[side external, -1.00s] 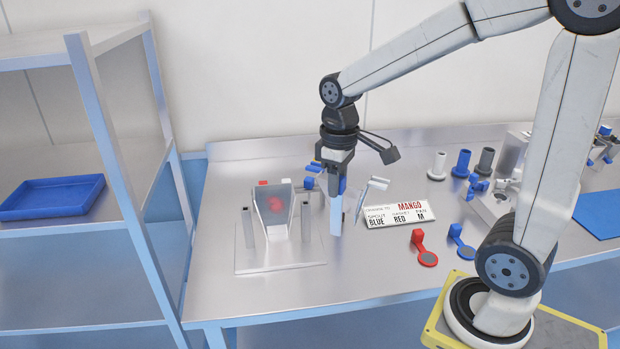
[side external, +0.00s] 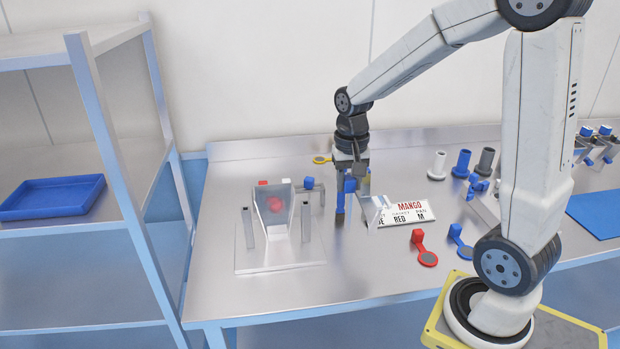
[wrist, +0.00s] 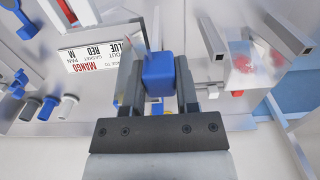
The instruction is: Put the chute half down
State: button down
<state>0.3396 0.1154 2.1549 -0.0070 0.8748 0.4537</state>
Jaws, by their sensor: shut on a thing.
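My gripper (side external: 350,188) is right of the pouch stand, low over the bench. In the wrist view my gripper (wrist: 159,88) is shut on a blue block, the grip of the chute half (wrist: 159,70). A pale, bent sheet piece (side external: 373,212) shows right of the fingers, in front of the sign's left end. I cannot tell whether it joins the blue grip. The held part's lower edge is hidden, so contact with the bench is unclear.
The pouch stand (side external: 280,266) holds a clear pouch (side external: 270,225) with red contents, between upright posts. The bench's front middle is clear.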

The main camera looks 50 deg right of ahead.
aim_at(347, 210)
jog(key=shift+f, duration=0.1)
notch_tip(347, 210, down, 6)
jog(key=shift+f, duration=0.25)
dwell(0.8)
jog(key=shift+f, duration=0.55)
dwell(0.7)
jog(key=shift+c, duration=1.4)
grip_release()
jog(key=shift+f, duration=0.1)
jog(key=shift+r, duration=3.95)
